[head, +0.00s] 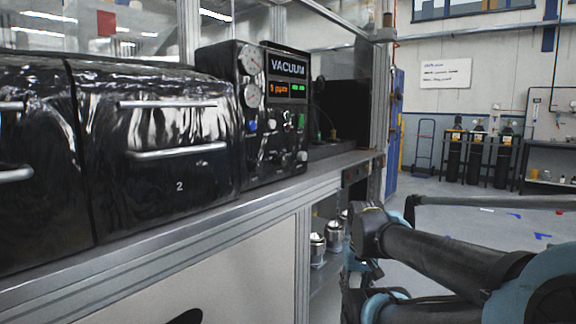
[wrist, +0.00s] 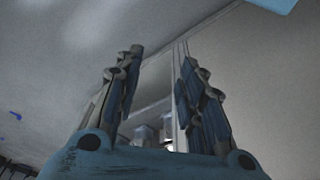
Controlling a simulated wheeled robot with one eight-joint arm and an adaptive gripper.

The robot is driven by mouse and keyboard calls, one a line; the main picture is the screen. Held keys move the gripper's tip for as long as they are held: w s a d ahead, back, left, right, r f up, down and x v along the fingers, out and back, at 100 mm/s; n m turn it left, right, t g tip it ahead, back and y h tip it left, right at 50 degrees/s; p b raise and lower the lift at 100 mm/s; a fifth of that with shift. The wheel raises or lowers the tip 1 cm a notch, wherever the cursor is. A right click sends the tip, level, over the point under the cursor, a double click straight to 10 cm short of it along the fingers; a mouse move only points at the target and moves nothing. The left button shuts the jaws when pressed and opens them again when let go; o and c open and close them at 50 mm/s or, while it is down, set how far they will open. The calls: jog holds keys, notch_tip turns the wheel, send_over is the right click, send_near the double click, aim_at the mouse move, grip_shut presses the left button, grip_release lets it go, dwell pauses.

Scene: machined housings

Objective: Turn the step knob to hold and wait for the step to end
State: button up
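In the head view a black vacuum unit (head: 270,150) stands on the bench, with a "VACUUM" label, two round gauges, an orange and a green display, and small knobs and buttons below. Which of these is the step knob (head: 288,118) I cannot tell for sure; the lettering is too small. In the wrist view my gripper (wrist: 158,90) is open, its two fingers well apart with nothing between them. In the head view my arm is low at the right, below the bench top and apart from the vacuum unit.
Black glossy drawers (head: 150,135) with metal handles stand left of the unit. The bench's metal edge (head: 200,232) runs in front. Metal housings (head: 318,248) sit on a shelf under the bench. Gas cylinders (head: 475,155) stand at the far wall. The floor at right is mostly clear.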

jog(key=shift+o, duration=0.4)
jog(key=shift+s+a+r+y, duration=0.3)
jog(key=shift+s+a+r, duration=0.2)
jog(key=shift+a, duration=0.1)
jog(key=n+t+y, duration=0.7)
jog(key=t+y, duration=0.1)
jog(key=y, duration=0.6)
send_near(285, 161)
jog(key=shift+x, duration=4.1)
jog(key=shift+f, duration=0.1)
jog(key=shift+c, duration=0.6)
jog(key=c, duration=1)
